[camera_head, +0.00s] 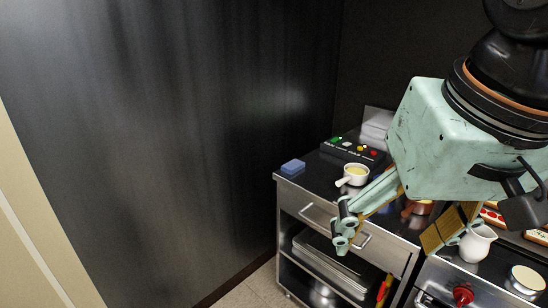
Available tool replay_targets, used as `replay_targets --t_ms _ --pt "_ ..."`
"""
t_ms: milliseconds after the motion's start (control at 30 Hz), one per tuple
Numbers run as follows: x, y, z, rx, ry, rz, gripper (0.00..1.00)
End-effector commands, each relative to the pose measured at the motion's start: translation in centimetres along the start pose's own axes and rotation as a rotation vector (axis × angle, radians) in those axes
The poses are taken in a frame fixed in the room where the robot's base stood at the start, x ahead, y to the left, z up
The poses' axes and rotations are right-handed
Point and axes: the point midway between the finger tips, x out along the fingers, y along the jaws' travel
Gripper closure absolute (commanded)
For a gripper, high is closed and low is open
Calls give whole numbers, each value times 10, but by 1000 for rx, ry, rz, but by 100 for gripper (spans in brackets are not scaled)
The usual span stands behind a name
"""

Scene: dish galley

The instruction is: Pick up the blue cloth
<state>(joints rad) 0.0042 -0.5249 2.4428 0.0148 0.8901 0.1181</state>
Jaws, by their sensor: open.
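A small blue block-like thing (293,167), which looks like the folded blue cloth, lies on the back left corner of the dark counter top (316,182). My gripper (393,236) is pale green and hangs over the front of the counter, to the right of and nearer than the blue cloth. Its fingers are spread wide apart and nothing shows between them that it holds. It is clear of the cloth. My gripper's body hides part of the counter behind it.
A white handled cup (354,175) stands between the cloth and my gripper. A button panel (350,150) lies behind it. A copper-coloured vessel (424,207), a white pitcher (477,243) and a round pale-topped dish (527,279) are at right. A dark wall (170,130) stands left.

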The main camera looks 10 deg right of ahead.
Motion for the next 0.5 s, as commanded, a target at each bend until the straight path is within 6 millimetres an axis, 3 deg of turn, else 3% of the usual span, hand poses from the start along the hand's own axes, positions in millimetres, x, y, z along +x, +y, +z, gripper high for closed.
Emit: replay_targets --t_ms 500 --pt "-10 -19 -110 325 -30 -17 30"
